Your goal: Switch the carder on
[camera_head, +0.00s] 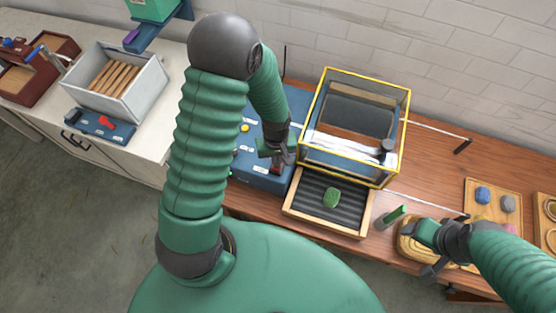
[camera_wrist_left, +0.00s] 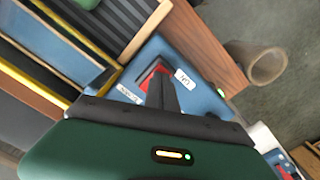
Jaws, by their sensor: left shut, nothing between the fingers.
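The carder is a yellow-framed clear box (camera_head: 350,78) on the wooden bench, with a ribbed tray in front and a blue control box (camera_head: 250,165) at its left. In the left wrist view, the blue control box (camera_wrist_left: 190,62) has a red switch (camera_wrist_left: 146,77) between two white labels too blurred to read surely. My left gripper (camera_head: 284,158) is shut and empty, at the front right of the control box. In the wrist view its closed fingers (camera_wrist_left: 160,82) lie over the switch and partly hide it; I cannot tell whether they touch. My right gripper (camera_head: 428,255) is low at the right.
A green tuft (camera_head: 332,198) lies in the tray (camera_head: 300,207). A green-topped cylinder (camera_head: 390,217) stands right of it. A board (camera_head: 480,183) with coloured wool pieces is farther right. On the left counter are a grey bin (camera_head: 150,85) of rolls and a blue device with a red lever (camera_head: 107,123).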

